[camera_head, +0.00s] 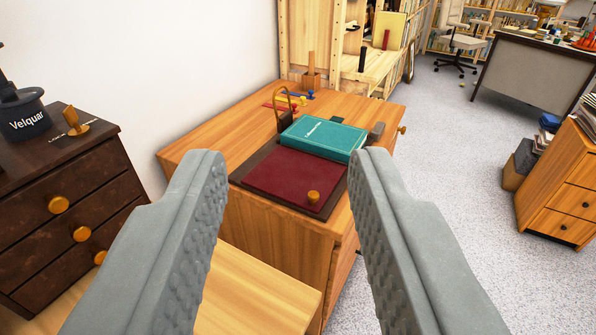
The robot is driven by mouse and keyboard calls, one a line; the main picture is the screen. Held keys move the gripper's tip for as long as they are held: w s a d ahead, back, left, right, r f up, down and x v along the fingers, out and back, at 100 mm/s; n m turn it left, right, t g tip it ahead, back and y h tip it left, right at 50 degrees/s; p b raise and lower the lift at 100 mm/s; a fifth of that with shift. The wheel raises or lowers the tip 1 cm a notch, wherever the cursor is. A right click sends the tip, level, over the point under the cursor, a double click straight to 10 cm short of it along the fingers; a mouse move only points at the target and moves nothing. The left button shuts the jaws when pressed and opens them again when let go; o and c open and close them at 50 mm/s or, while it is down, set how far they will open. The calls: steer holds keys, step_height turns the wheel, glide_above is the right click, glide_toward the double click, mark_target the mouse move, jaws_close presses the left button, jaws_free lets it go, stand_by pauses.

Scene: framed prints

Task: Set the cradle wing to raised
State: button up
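A book cradle stands on a wooden cabinet (190,158) in the middle of the view. Its dark red padded wing (285,178) lies flat toward me, with a round wooden knob (313,197) near its front right corner. A teal book (324,137) lies on the cradle behind the wing. A wooden loop handle (278,105) stands upright at the cradle's back left. My gripper (288,160) is open and empty, its two grey fingers wide apart. It is nearer the camera than the cradle and apart from it. The right finger hides part of the cradle's right edge.
A dark chest of drawers (75,195) with a black Velquar pot (22,115) stands at the left. Blue and red small items (297,96) lie behind the cradle. Wooden shelves (370,75) rise at the back.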

steer(key=shift+o, duration=1)
steer(key=m+g, duration=0.1)
steer(key=g, duration=1.2)
glide_above(314, 194)
steer(key=s+a, duration=0.1)
steer(key=s, duration=0.6)
step_height(314, 194, down, 17)
steer(key=shift+h, duration=0.3)
steer(key=x, duration=1.7)
steer(key=shift+c, duration=0.5)
steer(key=shift+m, duration=0.3)
jaws_close()
